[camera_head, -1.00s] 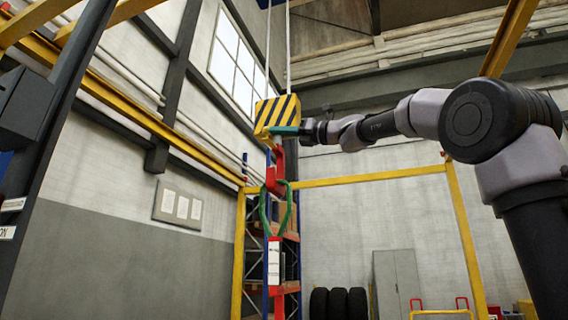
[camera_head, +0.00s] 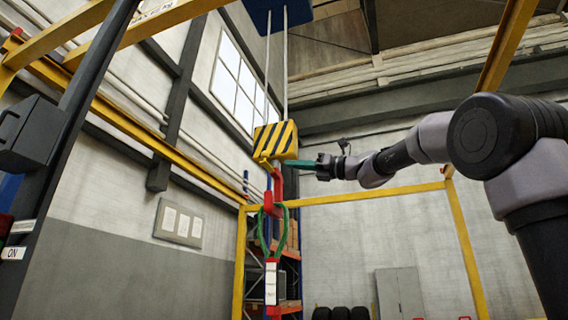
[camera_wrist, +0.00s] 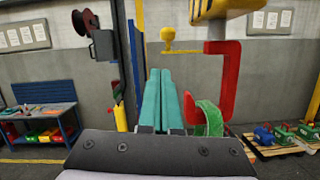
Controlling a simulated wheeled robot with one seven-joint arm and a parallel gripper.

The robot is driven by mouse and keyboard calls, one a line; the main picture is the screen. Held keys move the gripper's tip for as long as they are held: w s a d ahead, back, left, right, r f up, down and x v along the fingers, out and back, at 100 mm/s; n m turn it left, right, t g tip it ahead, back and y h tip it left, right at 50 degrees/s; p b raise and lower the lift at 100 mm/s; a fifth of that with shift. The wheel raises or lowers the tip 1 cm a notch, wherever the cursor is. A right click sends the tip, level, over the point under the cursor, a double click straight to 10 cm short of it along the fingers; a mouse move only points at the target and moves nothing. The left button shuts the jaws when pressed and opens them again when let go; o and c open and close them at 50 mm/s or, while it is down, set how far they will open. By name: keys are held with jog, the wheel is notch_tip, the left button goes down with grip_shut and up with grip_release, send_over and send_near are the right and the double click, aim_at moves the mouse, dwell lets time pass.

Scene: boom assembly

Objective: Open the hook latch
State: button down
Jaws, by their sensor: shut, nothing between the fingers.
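The red hook (camera_head: 278,186) hangs under the yellow-and-black striped hook block (camera_head: 276,141) in the head view. In the wrist view the hook (camera_wrist: 232,72) is right of the fingers, below the yellow block (camera_wrist: 226,8). A yellow knob on a short bar (camera_wrist: 168,36) shows beyond the fingertips, left of the hook's shank.
A white-and-red load piece (camera_head: 271,283) hangs under the sling. A yellow frame (camera_head: 370,195) and a rack stand behind. In the wrist view a blue workbench (camera_wrist: 42,112) is at left and pallets (camera_wrist: 285,142) are at right. Open air surrounds my gripper.

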jog(key=v, duration=0.5)
jog(key=shift+s+d, duration=0.1)
jog(key=shift+d, duration=0.05)
dwell(0.3)
jog(key=s+d+f+n+h, duration=0.1)
jog(key=s+f+n+h, duration=0.15)
jog(key=f, duration=0.55)
jog(key=s+d+f+n+h, duration=0.2)
jog(key=f+h, duration=0.1)
jog(key=f, duration=0.5)
jog(key=s+d+f+n+h, duration=0.1)
jog(key=s+f+n+h, duration=0.15)
jog(key=f, duration=0.45)
jog(key=s+d+f+n+h, duration=0.3)
jog(key=d+f+n, duration=0.1)
jog(key=f, duration=0.4)
jog(key=s+d+f+n+h, duration=0.3)
jog(key=s+d+f+n, duration=0.1)
jog(key=f, duration=0.4)
jog(key=s+d+f+n+h, duration=0.3)
jog(key=s+d+f+n, duration=0.1)
jog(key=f, duration=0.4)
jog(key=shift+d+n+g, duration=0.3)
jog(key=shift+d+n, duration=0.2)
jog(key=shift+d, duration=0.1)
